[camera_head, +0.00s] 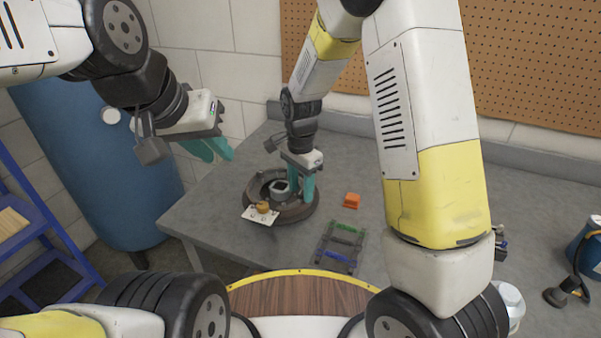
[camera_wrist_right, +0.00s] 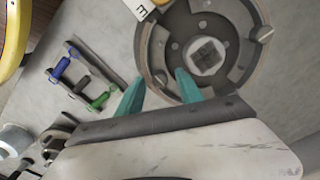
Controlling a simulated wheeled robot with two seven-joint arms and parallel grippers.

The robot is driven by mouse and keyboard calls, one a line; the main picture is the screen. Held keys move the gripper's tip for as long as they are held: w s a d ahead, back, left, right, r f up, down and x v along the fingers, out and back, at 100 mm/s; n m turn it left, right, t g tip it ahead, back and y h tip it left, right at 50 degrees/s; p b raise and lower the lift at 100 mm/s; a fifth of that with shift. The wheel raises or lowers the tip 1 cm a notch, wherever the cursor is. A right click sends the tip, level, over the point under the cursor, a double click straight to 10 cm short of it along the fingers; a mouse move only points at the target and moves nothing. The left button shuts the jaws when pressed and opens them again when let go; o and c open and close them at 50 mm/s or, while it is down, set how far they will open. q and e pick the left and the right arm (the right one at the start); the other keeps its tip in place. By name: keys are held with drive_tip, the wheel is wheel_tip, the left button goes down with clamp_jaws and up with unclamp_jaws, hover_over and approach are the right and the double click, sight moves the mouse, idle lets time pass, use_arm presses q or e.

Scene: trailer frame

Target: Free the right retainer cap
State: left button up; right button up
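A round dark brake drum-like assembly (camera_head: 297,213) lies on the grey bench; it also shows in the right wrist view (camera_wrist_right: 233,88), with a pale square-marked hub (camera_wrist_right: 207,57) in its middle. A small metal piece (camera_wrist_right: 265,34) sits on its rim at the right, and another (camera_wrist_right: 161,78) at the left. I cannot tell which is the right retainer cap. My right gripper (camera_head: 301,194) is over the assembly, its teal fingers apart in the wrist view (camera_wrist_right: 160,76), around the left rim piece; contact is unclear. My left gripper (camera_head: 217,151) is raised left of the bench, fingers slightly apart and empty.
A white card (camera_head: 260,216) with a tan knob (camera_head: 263,207) is at the assembly's front left. An orange block (camera_head: 352,200) and a dark rack with green and blue parts (camera_head: 340,246) lie to its right. A blue barrel (camera_head: 95,165) stands left of the bench.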

clamp_jaws()
drive_tip(key=shift+n, duration=0.4)
drive_tip(key=n, duration=0.3)
drive_tip(key=shift+n, duration=0.4)
drive_tip(key=n, duration=0.4)
drive_tip(key=shift+w+n, duration=0.1)
drive_tip(key=shift+n, duration=0.2)
drive_tip(key=n, duration=0.4)
drive_tip(key=shift+a+r, duration=0.1)
drive_tip(key=n, duration=0.4)
drive_tip(key=shift+n, duration=0.5)
